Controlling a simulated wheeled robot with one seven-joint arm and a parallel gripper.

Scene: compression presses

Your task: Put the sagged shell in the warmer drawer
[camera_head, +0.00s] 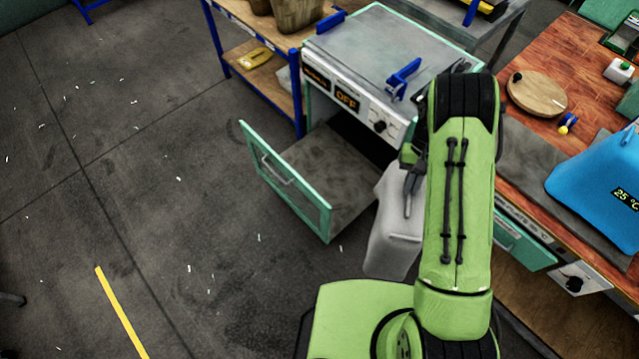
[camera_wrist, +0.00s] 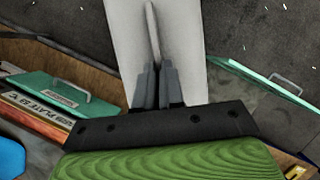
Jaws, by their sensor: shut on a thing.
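My gripper (camera_head: 411,190) is shut on a fin on top of a pale grey shell (camera_head: 393,235), which hangs below it, right of the open drawer. In the wrist view the fingers (camera_wrist: 157,85) pinch the fin of the shell (camera_wrist: 183,30). I cannot tell from its shape whether this shell is sagged. The warmer drawer (camera_head: 318,180) stands pulled out under a white and green unit (camera_head: 365,60); its bare floor shows, with a glazed green front (camera_head: 285,180) and a handle. Its right end is partly hidden by the shell and my arm.
A blue shell (camera_head: 590,185) with a "25 °C" display sits on the right bench near a round wooden board (camera_head: 537,93). A green drawer front (camera_head: 525,245) sticks out below that bench. A blue-framed shelf (camera_head: 250,70) stands left of the unit.

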